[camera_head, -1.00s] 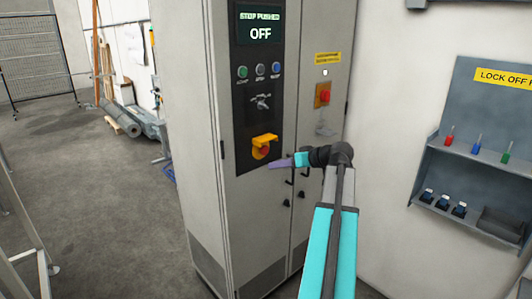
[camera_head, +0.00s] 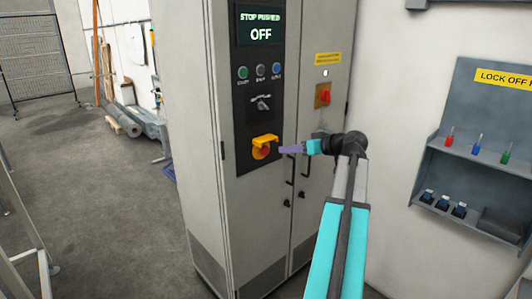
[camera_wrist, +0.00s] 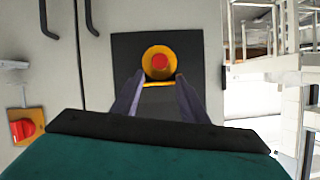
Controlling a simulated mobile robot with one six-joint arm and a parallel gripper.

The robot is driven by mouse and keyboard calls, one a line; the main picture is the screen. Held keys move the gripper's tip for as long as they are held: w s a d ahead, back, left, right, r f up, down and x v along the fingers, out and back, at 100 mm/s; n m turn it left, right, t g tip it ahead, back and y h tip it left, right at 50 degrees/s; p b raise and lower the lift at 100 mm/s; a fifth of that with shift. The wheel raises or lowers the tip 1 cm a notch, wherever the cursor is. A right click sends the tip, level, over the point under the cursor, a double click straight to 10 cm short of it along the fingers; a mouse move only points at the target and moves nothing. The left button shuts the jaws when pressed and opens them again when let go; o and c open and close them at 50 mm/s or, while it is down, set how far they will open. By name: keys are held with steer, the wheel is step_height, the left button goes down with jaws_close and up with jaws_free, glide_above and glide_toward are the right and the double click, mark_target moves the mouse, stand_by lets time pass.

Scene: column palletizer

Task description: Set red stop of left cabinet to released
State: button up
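The left cabinet (camera_head: 200,130) is grey, with a screen (camera_head: 259,25) reading "STOP PUSHED OFF". Its red stop (camera_head: 262,152) is a red knob in a yellow housing under a yellow shroud, low on the black panel. In the wrist view the red stop (camera_wrist: 159,61) faces me inside a yellow ring, on a black plate. My gripper (camera_head: 281,150) is just right of the stop in the head view. In the wrist view my gripper (camera_wrist: 158,80) has two fingers apart, pointing toward the stop, with nothing between them. Whether they touch the housing is unclear.
Above the stop are a selector handle (camera_head: 261,103) and several buttons (camera_head: 260,71). The right cabinet door has a red switch on a yellow plate (camera_head: 323,95) and dark handles (camera_head: 305,165). A lock-out shelf (camera_head: 470,150) hangs on the right wall. The floor at left is open.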

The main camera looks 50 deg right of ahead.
mark_target(266, 151)
steer(key=p+x, duration=0.2)
steer(key=x, duration=1)
steer(key=shift+w+f+p, duration=0.1)
steer(key=shift+w+p, duration=0.05)
steer(key=shift+p, duration=0.25)
steer(key=shift+c, duration=0.2)
